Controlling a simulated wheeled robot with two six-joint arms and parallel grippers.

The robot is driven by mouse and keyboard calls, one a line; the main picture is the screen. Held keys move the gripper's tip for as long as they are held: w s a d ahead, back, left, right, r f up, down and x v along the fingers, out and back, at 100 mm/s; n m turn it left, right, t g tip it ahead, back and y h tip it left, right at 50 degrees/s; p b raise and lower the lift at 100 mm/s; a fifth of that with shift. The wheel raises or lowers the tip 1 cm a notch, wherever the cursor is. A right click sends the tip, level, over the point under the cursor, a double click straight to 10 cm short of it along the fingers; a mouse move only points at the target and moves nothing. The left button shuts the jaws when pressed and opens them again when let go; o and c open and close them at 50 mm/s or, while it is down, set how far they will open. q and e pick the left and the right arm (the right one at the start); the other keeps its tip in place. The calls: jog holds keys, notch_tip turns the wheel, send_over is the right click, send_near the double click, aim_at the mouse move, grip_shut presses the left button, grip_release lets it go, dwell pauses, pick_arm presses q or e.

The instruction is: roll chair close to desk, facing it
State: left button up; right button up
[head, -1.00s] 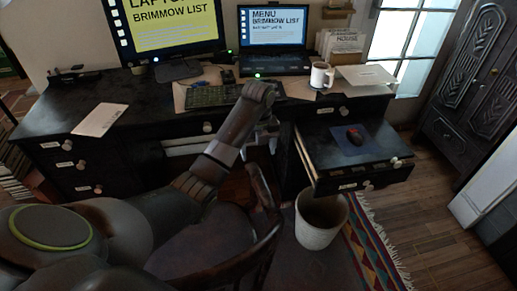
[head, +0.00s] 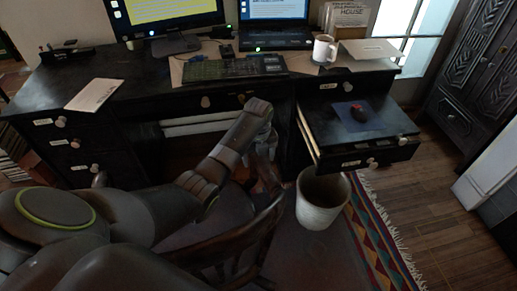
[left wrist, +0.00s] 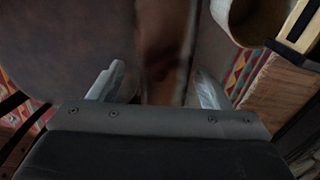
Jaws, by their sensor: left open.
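The dark wooden chair (head: 240,240) stands at the bottom centre of the head view, in front of the desk (head: 140,82), partly hidden by my left arm. Its curved back rail shows, and its dark seat lies behind my arm. My left gripper (head: 264,165) is open above the chair's far side, near the desk's knee space. In the left wrist view the two fingers (left wrist: 158,85) are spread, with a blurred brown wooden part (left wrist: 165,45) showing between them. I cannot tell whether they touch it. My right gripper is not in view.
An open drawer (head: 365,157) holding a mouse juts out right of the knee space. Wooden floor (head: 445,215) is clear at right.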

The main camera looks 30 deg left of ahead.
pick_arm(q)
jog(key=shift+f, duration=0.5)
grip_shut()
dwell(0.3)
